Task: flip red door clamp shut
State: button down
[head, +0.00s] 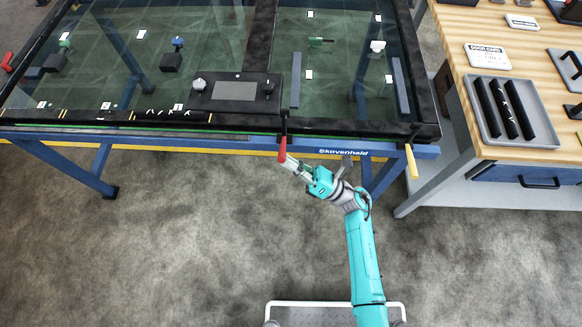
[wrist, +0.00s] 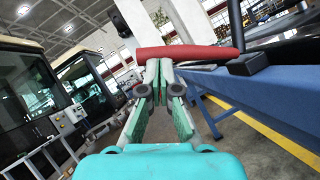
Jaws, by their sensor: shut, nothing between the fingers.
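The red door clamp handle (head: 282,150) hangs down from the front edge of the blue frame, near its middle. In the wrist view the red handle (wrist: 185,52) lies across the picture, just beyond my fingertips, with a dark clamp base (wrist: 249,64) at its right end. My gripper (head: 288,162) is at the handle's lower right in the head view. Its fingers (wrist: 160,66) are shut together with nothing between them. The tips are at or very close to the handle; I cannot tell whether they touch. The clamp's joint is small and partly unclear.
A glass door panel in a black frame (head: 425,131) lies on the blue trolley (head: 230,143). A yellow handle (head: 411,161) hangs at the right corner, and another red handle (head: 7,62) shows at far left. A wooden bench (head: 450,50) stands right. The floor in front is clear.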

jog(key=w+r+m+t+h, duration=0.3)
jog(key=w+r+m+h, duration=0.2)
jog(key=m, duration=0.5)
jog(key=shift+w+r, duration=0.55)
jog(key=shift+r, duration=0.45)
